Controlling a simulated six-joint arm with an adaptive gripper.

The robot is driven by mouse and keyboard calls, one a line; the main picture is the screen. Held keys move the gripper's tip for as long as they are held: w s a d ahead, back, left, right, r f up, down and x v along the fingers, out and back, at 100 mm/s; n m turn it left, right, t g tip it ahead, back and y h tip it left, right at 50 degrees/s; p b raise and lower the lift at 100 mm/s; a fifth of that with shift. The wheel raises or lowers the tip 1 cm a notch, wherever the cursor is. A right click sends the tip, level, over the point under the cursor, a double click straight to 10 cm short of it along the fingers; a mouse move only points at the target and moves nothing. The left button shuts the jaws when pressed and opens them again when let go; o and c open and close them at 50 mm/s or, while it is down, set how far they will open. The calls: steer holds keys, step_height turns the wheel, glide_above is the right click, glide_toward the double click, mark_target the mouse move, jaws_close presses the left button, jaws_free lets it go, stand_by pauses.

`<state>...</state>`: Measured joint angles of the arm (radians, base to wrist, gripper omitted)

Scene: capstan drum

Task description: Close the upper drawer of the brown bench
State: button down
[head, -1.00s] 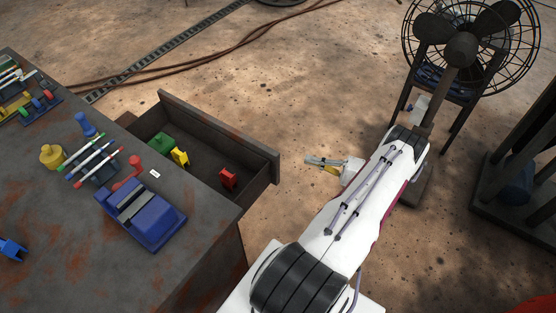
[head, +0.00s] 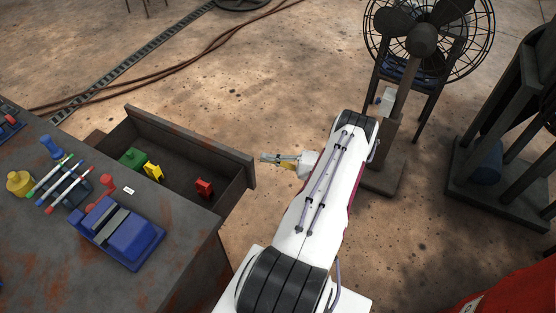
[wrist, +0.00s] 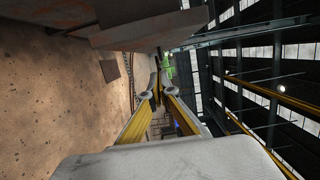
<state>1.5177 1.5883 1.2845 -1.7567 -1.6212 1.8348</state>
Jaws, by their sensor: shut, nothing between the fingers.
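The brown bench (head: 60,245) is at the left of the head view. Its upper drawer (head: 190,143) is pulled out, with green, yellow and red items inside. My gripper (head: 264,158) is shut and empty. It points left at the outer face of the drawer front, near its right end. In the head view the fingertips look very close to that face; I cannot tell whether they touch. In the wrist view my gripper (wrist: 158,86) also shows, its fingers together, with a dark rusty panel above it that appears to be the bench or drawer.
A blue vise-like block (head: 118,232) and several small coloured tools lie on the bench top. A caged fan (head: 425,40) stands at the back right beside a dark metal frame (head: 500,150). Hoses and a grated channel cross the floor behind. The floor behind the drawer is clear.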

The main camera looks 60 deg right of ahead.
mark_target(220, 213)
steer(key=shift+w+a, duration=0.55)
steer(key=shift+a, duration=0.25)
steer(key=shift+w+a, duration=0.55)
steer(key=shift+a, duration=0.3)
steer(key=shift+w+a, duration=0.55)
steer(key=shift+a, duration=0.25)
steer(key=shift+a, duration=0.1)
steer(key=a, duration=2.5)
steer(key=shift+a, duration=0.2)
steer(key=d, duration=0.5)
steer(key=shift+d, duration=0.1)
steer(key=v, duration=1)
